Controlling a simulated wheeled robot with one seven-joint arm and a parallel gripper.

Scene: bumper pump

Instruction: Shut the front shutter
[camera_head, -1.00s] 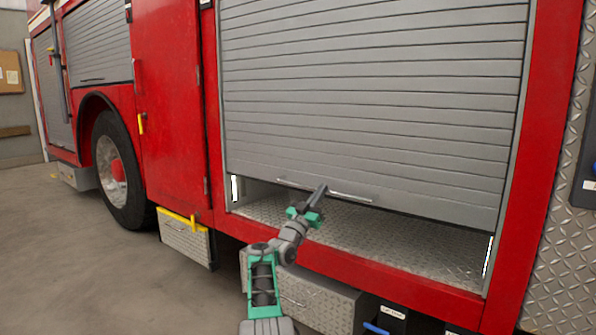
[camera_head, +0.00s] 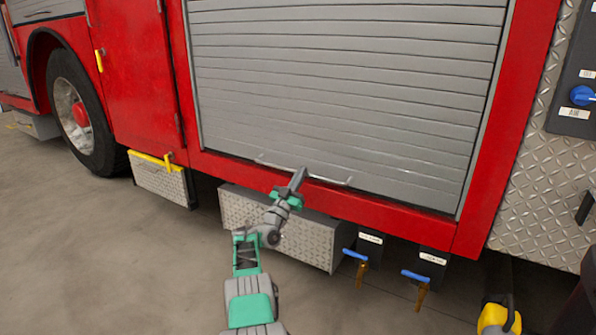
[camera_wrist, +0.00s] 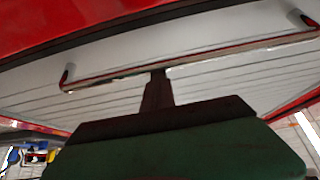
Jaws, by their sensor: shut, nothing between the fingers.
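The front shutter (camera_head: 345,85) is a grey slatted roller shutter in the red truck's side. In the head view it reaches down to the red sill, and no gap shows under it. Its thin metal bar handle (camera_head: 335,182) runs along the bottom edge. My gripper (camera_head: 299,174) is shut and empty, with its tip at the handle. In the wrist view the handle (camera_wrist: 215,61) crosses above the shut fingers (camera_wrist: 158,88), which meet or nearly meet it near its middle. I cannot tell if they touch.
Below the sill are a diamond-plate step box (camera_head: 280,228) and two blue-handled valves (camera_head: 416,277). A yellow-trimmed step (camera_head: 160,180) and a wheel (camera_head: 80,112) are to the left. A yellow object (camera_head: 497,318) stands at lower right. The floor at left is clear.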

